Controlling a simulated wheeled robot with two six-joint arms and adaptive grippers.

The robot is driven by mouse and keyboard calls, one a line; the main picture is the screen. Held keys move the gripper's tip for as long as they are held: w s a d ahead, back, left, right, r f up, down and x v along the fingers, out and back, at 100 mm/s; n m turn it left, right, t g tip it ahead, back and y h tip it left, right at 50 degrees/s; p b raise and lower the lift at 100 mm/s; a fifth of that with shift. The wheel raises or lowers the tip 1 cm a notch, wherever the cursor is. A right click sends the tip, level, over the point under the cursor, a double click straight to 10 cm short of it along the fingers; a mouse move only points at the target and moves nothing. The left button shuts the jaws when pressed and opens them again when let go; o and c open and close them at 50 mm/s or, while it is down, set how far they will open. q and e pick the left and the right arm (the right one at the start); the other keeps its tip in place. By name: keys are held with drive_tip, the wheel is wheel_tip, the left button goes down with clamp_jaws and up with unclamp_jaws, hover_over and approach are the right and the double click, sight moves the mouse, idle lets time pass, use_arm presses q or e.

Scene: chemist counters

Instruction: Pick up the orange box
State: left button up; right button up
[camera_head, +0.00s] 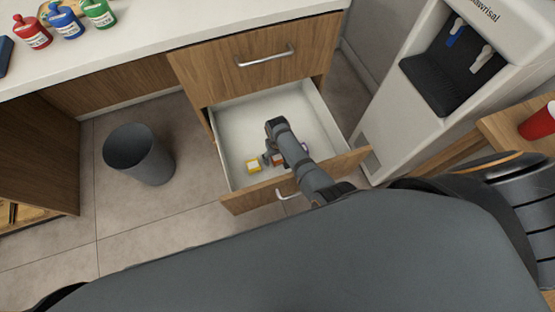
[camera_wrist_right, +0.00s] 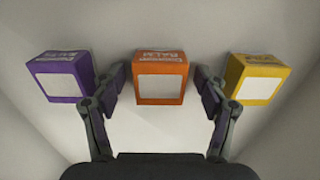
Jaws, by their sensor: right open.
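The orange box (camera_wrist_right: 161,62) stands in the middle of the right wrist view, with a white label on its near face. In the head view a small part of it (camera_head: 278,160) shows beside my right gripper (camera_head: 272,160), inside the open drawer. My right gripper is open. In the right wrist view its fingers (camera_wrist_right: 160,100) are at the left and right of the orange box, with a gap on each side. My left gripper does not show.
A purple box (camera_wrist_right: 62,75) stands left of the orange one and a yellow box (camera_wrist_right: 257,78) right of it. The open drawer (camera_head: 232,118) has raised walls and a front panel with a handle. A grey bin (camera_head: 145,158) stands left; a water dispenser (camera_head: 395,110) stands right.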

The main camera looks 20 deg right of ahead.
sight(277, 157)
drive_tip(key=c, duration=1.3)
drive_tip(key=shift+o, duration=0.2)
drive_tip(key=shift+r, duration=0.1)
drive_tip(key=shift+r, duration=0.15)
wheel_tip(277, 157, up, 6)
drive_tip(key=p, duration=0.6)
drive_tip(key=shift+p, duration=0.3)
wheel_tip(277, 157, up, 3)
drive_tip(key=p, duration=0.3)
drive_tip(key=shift+f, duration=0.2)
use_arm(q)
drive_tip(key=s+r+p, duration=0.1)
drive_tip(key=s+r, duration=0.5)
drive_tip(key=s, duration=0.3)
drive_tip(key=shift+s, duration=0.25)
use_arm(e)
drive_tip(key=shift+r, duration=0.55)
